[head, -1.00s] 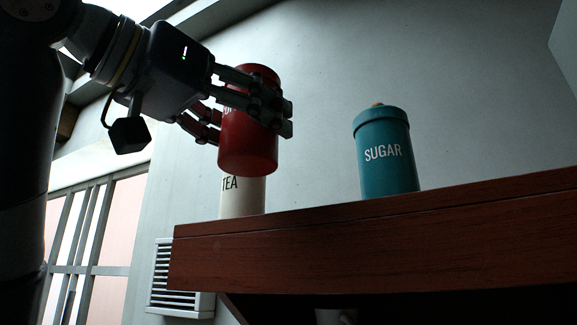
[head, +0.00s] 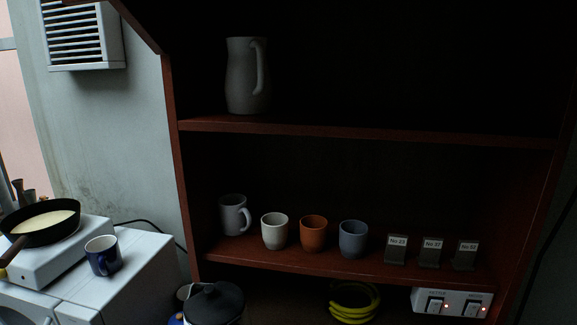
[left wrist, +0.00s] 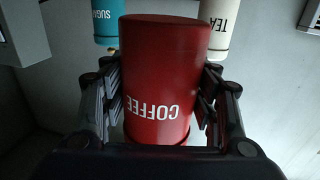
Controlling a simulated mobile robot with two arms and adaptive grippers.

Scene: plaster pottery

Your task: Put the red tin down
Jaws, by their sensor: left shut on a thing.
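The red tin (left wrist: 165,75), lettered COFFEE, fills the middle of the left wrist view, where its lettering appears upside down. My left gripper (left wrist: 158,100) is shut on it, with fingers on both sides of the tin. Behind it show a teal SUGAR tin (left wrist: 88,25) at upper left and a cream TEA tin (left wrist: 222,28) at upper right. I cannot tell whether the red tin touches any surface. The head view shows neither gripper nor the red tin.
In the head view, a dark wooden shelf unit holds a grey pitcher (head: 246,78), a row of cups including an orange one (head: 313,233), and numbered cards (head: 431,252). A pan (head: 42,218) and dark blue mug (head: 103,255) stand at left. The upper shelf's right side is clear.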

